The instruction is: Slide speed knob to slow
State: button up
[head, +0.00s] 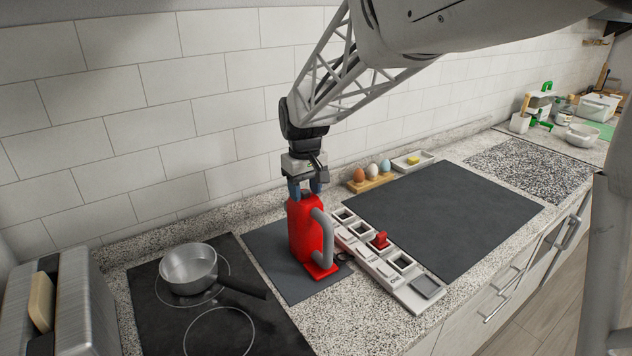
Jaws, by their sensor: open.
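A red upright appliance (305,235) with a grey side handle (328,240) and a red foot stands on a dark mat. My gripper (306,188) points down at its top, with blue-tipped fingers apart. I cannot tell whether the fingers touch the red top. A pale strip (362,253) to its right has a row of square dark-framed recesses and small labels too small to read. A small red block (380,240) sits at one recess. No part is clearly recognisable as a speed knob, and its setting cannot be read.
A pot (188,268) sits on the black hob (150,325) at left. An egg holder (371,183) and a white dish (412,161) stand behind the large dark mat (450,215), which is clear. A metal box (85,310) is at the left edge.

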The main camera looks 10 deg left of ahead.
grip_shut()
dwell(0.3)
jog(key=shift+s+d, duration=0.4)
jog(key=shift+d, duration=0.05)
grip_release()
jog(key=shift+r, duration=0.15)
